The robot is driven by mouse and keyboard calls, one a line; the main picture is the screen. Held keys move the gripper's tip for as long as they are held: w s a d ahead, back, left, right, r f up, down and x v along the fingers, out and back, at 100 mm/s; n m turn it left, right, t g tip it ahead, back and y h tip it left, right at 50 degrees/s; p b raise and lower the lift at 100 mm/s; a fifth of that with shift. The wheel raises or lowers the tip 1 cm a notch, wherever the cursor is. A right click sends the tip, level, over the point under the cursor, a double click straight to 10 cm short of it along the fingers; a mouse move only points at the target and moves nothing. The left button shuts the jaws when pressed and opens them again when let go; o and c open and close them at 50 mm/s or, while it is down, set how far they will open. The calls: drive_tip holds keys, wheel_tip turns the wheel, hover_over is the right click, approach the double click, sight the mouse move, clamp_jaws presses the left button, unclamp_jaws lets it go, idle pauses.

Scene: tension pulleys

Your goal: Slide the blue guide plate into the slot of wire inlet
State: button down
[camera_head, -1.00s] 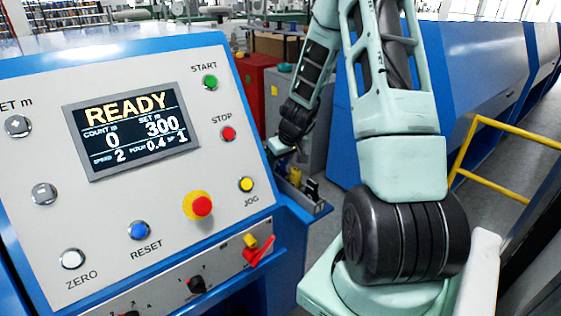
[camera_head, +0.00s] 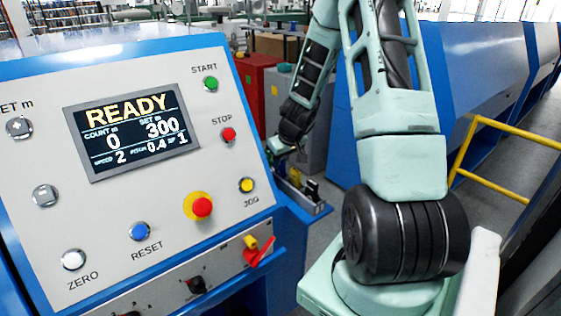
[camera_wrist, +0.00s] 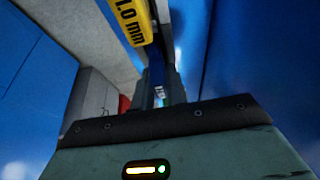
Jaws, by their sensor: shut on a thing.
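My gripper (camera_wrist: 162,92) is shut on a narrow dark blue piece (camera_wrist: 156,72), which looks like the blue guide plate, seen nearly edge-on between the fingers in the wrist view. A yellow part marked "1.0 mm" (camera_wrist: 131,20) lies just beyond it at the top. I cannot tell whether the yellow part is joined to the blue piece. In the head view the far end of my arm reaches behind the console's right edge, and the fingers and plate are hidden there. The slot of the wire inlet cannot be made out in either view.
A control console (camera_head: 110,215) with a READY display fills the left of the head view. A small open tray (camera_head: 309,204) with parts sits beside its right edge. A blue machine (camera_head: 485,75) and a yellow rail (camera_head: 505,183) stand to the right. Blue surfaces flank my gripper closely.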

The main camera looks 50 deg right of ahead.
drive_tip(key=shift+r+p, duration=1.2)
drive_tip(key=shift+r, duration=0.65)
drive_tip(key=shift+r, duration=0.35)
drive_tip(key=shift+r+p, duration=1.5)
drive_tip(key=shift+r, duration=0.55)
